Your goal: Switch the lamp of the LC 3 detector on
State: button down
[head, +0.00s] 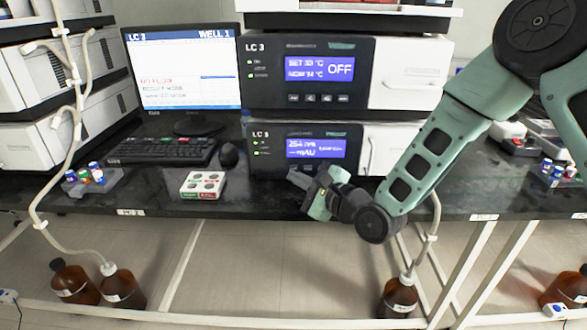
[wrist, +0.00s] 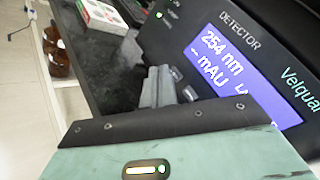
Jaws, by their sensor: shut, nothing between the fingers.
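The LC 3 detector (head: 268,155) is the lower dark unit with the LC 3 label, under another LC 3 unit. Its blue display (head: 316,148) reads 254 nm and dashes before mAU; in the wrist view the display (wrist: 238,65) shows the same. Small green lights glow left of the display. My gripper (head: 296,177) is at the detector's lower front, below and left of the display.
The upper LC 3 unit (head: 258,96) shows OFF. A monitor (head: 185,70), keyboard (head: 160,151) and mouse (head: 228,154) stand left. A white box with round wells (head: 203,185) lies near the bench's front edge. Brown bottles (head: 398,298) stand below. Dark bench is clear between box and gripper.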

jog(key=shift+w, duration=0.15)
dwell(0.3)
jog(key=shift+w, duration=0.3)
jog(key=shift+w, duration=0.4)
dwell(0.6)
dwell(0.3)
jog(key=shift+s, duration=0.8)
jog(key=s, duration=0.5)
jog(key=shift+s+a, duration=0.1)
jog(key=shift+a, duration=0.05)
dwell(0.5)
